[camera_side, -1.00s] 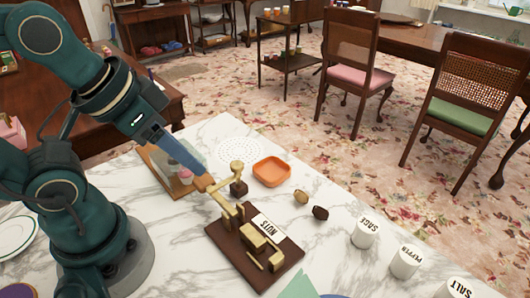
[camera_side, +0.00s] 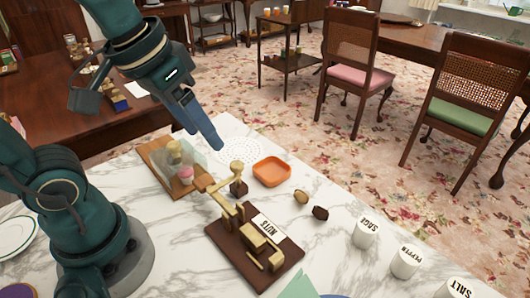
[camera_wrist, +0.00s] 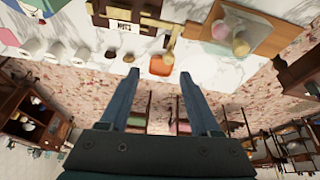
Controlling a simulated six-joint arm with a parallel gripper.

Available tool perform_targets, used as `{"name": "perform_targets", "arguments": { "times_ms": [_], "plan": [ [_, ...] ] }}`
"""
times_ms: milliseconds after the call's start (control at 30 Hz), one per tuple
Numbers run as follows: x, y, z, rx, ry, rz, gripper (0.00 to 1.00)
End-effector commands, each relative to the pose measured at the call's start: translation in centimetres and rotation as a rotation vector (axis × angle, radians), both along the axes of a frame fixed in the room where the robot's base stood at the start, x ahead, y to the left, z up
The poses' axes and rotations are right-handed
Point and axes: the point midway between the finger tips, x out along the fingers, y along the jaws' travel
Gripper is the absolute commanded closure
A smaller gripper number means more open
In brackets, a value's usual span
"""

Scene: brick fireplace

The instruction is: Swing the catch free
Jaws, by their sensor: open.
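The brass catch (camera_side: 224,205) stands on a dark wooden board (camera_side: 228,248) with a "NUTS" label. Its long lever rises to the upper left and ends in a brown wooden grip (camera_side: 203,183). A brass-topped post on a small dark block (camera_side: 238,188) stands just behind it. My gripper (camera_side: 215,145) is above and behind the grip, apart from it. In the wrist view my gripper (camera_wrist: 160,74) has its two blue fingers spread with nothing between them. The board (camera_wrist: 102,11) and brass parts show at the top of that view, partly cut off.
A wooden board with a clear cover (camera_side: 157,182) and a pink item stands to the left. Labelled white jars (camera_side: 366,233) line the right edge. Bare marble lies between.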

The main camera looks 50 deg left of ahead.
Motion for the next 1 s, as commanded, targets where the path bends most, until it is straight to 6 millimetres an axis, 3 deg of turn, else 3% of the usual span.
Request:
{"name": "perform_targets", "arguments": {
  "times_ms": [167,433,1000],
  "plan": [
    [3.5,0.8,-0.5,-0.016,0.133,0.066,0.36],
    [7.4,2.1,-3.8,-0.033,0.308,0.135,0.36],
    [7.8,2.6,-10.2,-0.039,0.392,0.152,0.36]
  ]
}}
